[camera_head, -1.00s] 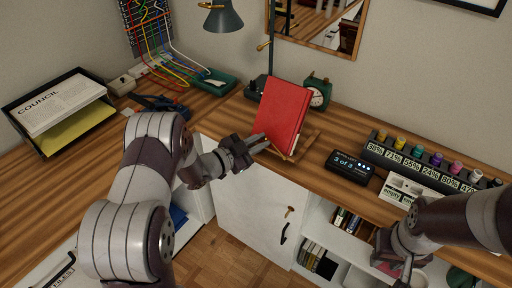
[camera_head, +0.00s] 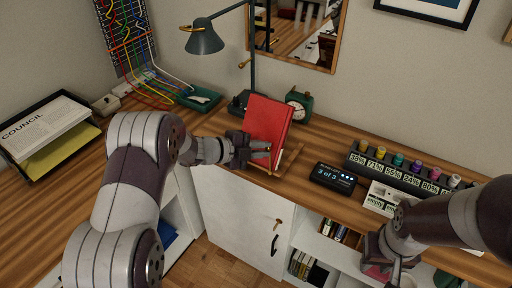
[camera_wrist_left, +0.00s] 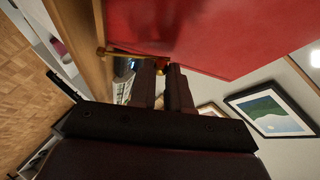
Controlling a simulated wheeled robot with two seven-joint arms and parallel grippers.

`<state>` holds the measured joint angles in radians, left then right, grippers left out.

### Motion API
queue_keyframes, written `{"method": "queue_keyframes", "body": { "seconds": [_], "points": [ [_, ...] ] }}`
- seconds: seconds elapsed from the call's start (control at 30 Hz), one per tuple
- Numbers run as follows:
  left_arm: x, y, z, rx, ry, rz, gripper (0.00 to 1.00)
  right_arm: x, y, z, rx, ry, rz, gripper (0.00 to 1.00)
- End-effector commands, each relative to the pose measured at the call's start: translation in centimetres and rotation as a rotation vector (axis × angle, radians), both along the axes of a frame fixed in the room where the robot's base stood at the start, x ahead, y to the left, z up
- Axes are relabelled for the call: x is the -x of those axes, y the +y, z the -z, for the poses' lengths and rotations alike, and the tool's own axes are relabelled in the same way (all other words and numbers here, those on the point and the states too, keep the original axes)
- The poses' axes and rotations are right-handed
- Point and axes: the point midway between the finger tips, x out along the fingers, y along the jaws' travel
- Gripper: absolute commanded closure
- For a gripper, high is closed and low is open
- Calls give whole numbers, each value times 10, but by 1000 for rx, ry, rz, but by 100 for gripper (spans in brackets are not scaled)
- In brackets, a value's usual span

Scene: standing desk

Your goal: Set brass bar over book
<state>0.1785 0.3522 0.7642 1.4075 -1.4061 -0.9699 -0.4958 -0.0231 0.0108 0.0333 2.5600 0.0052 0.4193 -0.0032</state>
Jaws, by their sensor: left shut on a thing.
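The red book (camera_head: 267,120) leans upright on a wooden stand (camera_head: 288,160) on the desk. It fills the top of the left wrist view (camera_wrist_left: 215,30). My left gripper (camera_head: 264,154) is at the lower front of the book. In the left wrist view its fingers (camera_wrist_left: 170,72) are shut on the thin brass bar (camera_wrist_left: 122,50), which lies across near the lower edge of the book. Whether the bar touches the book or stand I cannot tell. My right gripper (camera_head: 392,274) is low at the right, in front of the shelves, its jaws unclear.
A lamp (camera_head: 206,40) and green clock (camera_head: 299,104) stand behind the book. A black display (camera_head: 333,178) and a rack of colored bottles (camera_head: 400,172) are to the right. A paper tray (camera_head: 50,140) is at the left.

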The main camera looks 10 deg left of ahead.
Motion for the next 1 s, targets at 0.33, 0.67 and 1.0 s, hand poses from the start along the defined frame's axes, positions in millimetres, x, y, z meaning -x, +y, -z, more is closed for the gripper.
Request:
{"method": "queue_keyframes", "body": {
  "seconds": [0.33,0.67,1.0],
  "points": [
    [2,-7,-2,-79,-26,46,100,0,0,-5,0,0,0,66],
    [2,-8,-1,-86,-29,50,100,0,0,-5,0,0,0,66],
    [2,-8,-2,-85,-29,49,57,0,0,-5,0,0,0,66]
  ]
}}
